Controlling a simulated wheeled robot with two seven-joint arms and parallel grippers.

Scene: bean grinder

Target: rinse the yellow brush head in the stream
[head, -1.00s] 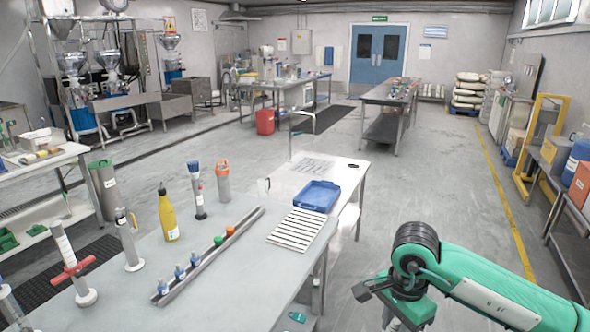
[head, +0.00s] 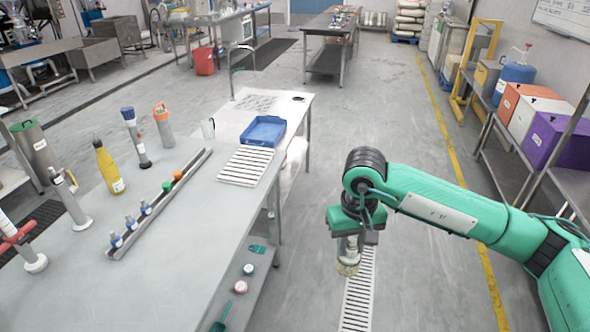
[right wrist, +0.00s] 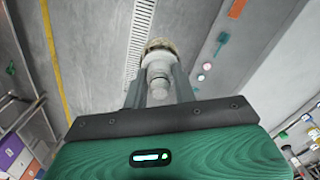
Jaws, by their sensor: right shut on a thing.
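My right gripper (head: 347,236) is shut on a grey, stubby tool and holds it in the air beside the table's right edge. The tool's pale yellowish, rough end (head: 347,267) looks like the brush head and points down. In the right wrist view the grey shaft (right wrist: 158,78) sits between the two fingers, with the yellowish end (right wrist: 157,46) beyond them. A thin curved tap (head: 240,72) stands at the white wash unit (head: 228,126) further back. I cannot make out a water stream. My left gripper is not in view.
A slatted floor drain (head: 358,290) lies below the tool. The grey table (head: 190,215) at left carries a yellow bottle (head: 107,165), upright tools and a rail of small bottles. A blue tray (head: 263,131) lies behind. Shelving with a purple box (head: 555,140) stands at right.

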